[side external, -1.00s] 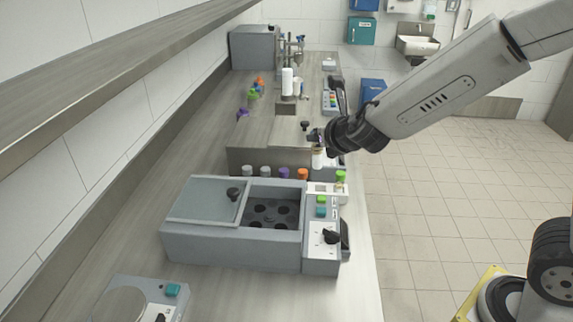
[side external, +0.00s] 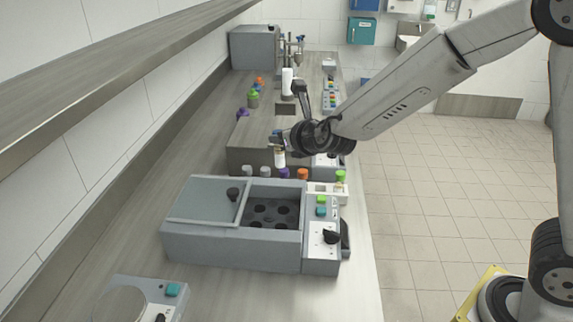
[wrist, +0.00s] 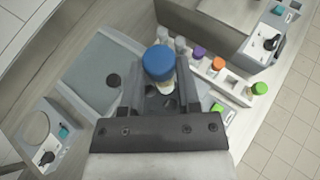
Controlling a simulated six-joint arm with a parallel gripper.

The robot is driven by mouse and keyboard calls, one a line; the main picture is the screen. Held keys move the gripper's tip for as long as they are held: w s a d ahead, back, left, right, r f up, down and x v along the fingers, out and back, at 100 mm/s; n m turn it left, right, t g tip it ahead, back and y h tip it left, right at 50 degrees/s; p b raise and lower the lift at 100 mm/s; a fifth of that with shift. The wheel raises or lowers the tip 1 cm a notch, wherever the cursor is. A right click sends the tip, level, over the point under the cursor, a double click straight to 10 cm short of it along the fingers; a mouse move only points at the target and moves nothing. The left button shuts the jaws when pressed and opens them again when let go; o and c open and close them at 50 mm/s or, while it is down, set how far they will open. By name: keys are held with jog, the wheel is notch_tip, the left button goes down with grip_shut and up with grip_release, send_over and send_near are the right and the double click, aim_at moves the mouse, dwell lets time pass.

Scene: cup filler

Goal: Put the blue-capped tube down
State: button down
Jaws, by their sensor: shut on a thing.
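My gripper (side external: 281,141) is shut on the blue-capped tube (side external: 280,158) and holds it upright, in front of the large wooden-topped box. In the wrist view the blue cap (wrist: 158,61) sits between my fingers (wrist: 156,95), with the tube body mostly hidden below it. In the side view the cap is mostly covered by my gripper. Several other capped tubes stand in a row just below the held tube, including a purple-capped one (side external: 284,173), an orange-capped one (side external: 303,174) and a green-capped one (side external: 340,177).
A grey bath (side external: 235,247) with a half-open lid (side external: 204,202) and round holes inside stands nearer the camera. A balance (side external: 140,297) is at the front left. The wooden-topped box (side external: 245,139) stands behind the tube row. A shelf (side external: 110,65) runs along the left wall.

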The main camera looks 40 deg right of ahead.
jog(key=shift+n+t+y, duration=0.3)
jog(key=shift+n+y, duration=0.4)
jog(key=shift+y, duration=0.1)
jog(key=w+a, duration=0.1)
jog(key=a, duration=0.1)
jog(key=w+a, duration=0.2)
jog(key=shift+a+f, duration=0.2)
jog(key=shift+f, duration=0.1)
notch_tip(320, 180, down, 14)
jog(key=shift+r, duration=0.25)
jog(key=shift+f, duration=1.95)
jog(key=shift+f, duration=0.25)
jog(key=shift+c, duration=1.6)
grip_release()
